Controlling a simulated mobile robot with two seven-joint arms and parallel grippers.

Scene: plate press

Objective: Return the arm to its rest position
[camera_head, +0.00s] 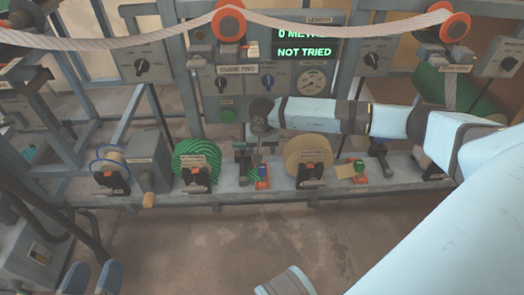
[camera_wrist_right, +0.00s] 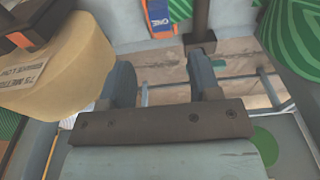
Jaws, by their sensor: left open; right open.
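My right arm comes in from the right in the head view and ends at my right gripper (camera_head: 262,122), in front of the panel and above the bench. In the right wrist view its two blue-grey fingers (camera_wrist_right: 162,82) stand apart with nothing between them. A dark post (camera_wrist_right: 200,20) shows behind one finger; I cannot tell if they touch. My left gripper (camera_head: 92,278) shows at the bottom left of the head view as two separate blue fingertips, empty and low in front of the bench.
The bench (camera_head: 225,190) carries a green striped roll (camera_head: 197,162), a tan roll (camera_head: 308,155), a blue-and-orange piece (camera_head: 263,178) and a crank (camera_head: 148,199). A striped strip (camera_head: 130,37) runs over orange rollers (camera_head: 229,20). A screen (camera_head: 305,52) reads "NOT TRIED". The floor in front is clear.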

